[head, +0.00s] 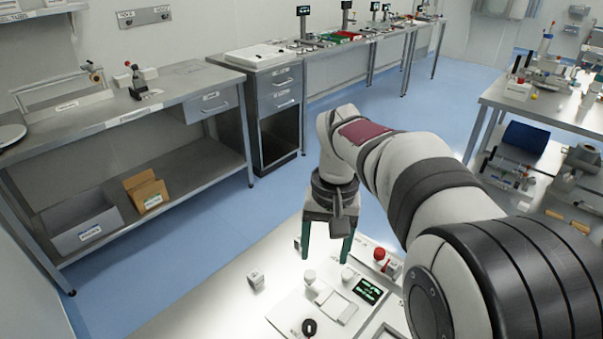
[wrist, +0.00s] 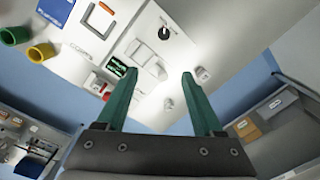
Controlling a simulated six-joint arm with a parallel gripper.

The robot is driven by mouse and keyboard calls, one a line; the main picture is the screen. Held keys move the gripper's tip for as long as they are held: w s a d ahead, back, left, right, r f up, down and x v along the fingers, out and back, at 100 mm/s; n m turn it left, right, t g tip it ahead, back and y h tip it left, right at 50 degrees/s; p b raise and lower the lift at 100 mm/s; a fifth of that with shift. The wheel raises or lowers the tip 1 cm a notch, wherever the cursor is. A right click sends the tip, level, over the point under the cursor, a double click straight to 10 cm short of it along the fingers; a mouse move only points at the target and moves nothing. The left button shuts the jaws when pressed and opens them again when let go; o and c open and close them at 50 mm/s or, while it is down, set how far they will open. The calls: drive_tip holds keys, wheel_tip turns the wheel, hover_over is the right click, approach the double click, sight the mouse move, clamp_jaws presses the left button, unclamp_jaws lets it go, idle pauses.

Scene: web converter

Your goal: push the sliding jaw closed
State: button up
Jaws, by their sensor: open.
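My gripper (head: 325,258) hangs over the far edge of the white machine top, with its two green fingers spread and nothing between them; it also shows in the wrist view (wrist: 160,74). A pair of small pale blocks (head: 338,307) sits on the panel below and nearer than the fingers. They look like a jaw set, also in the wrist view (wrist: 142,53), but I cannot tell which one slides or how wide the gap is. The fingers appear apart from the blocks. My arm hides part of the panel's right side.
Around the blocks are a black knob (head: 309,327), short pale posts (head: 347,274), a green-lit display (head: 368,290) and a red button (head: 379,254). A small white cube (head: 256,279) stands to the left. The machine top (head: 215,305) is bare farther left.

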drive_tip(key=n, duration=0.2)
hover_over(309, 274)
wheel_tip(309, 274, down, 5)
drive_tip(key=shift+h, duration=0.3)
wheel_tip(309, 274, down, 16)
drive_tip(key=shift+d+r, duration=0.1)
clamp_jaws()
drive_tip(key=shift+r, duration=0.1)
idle(0.4)
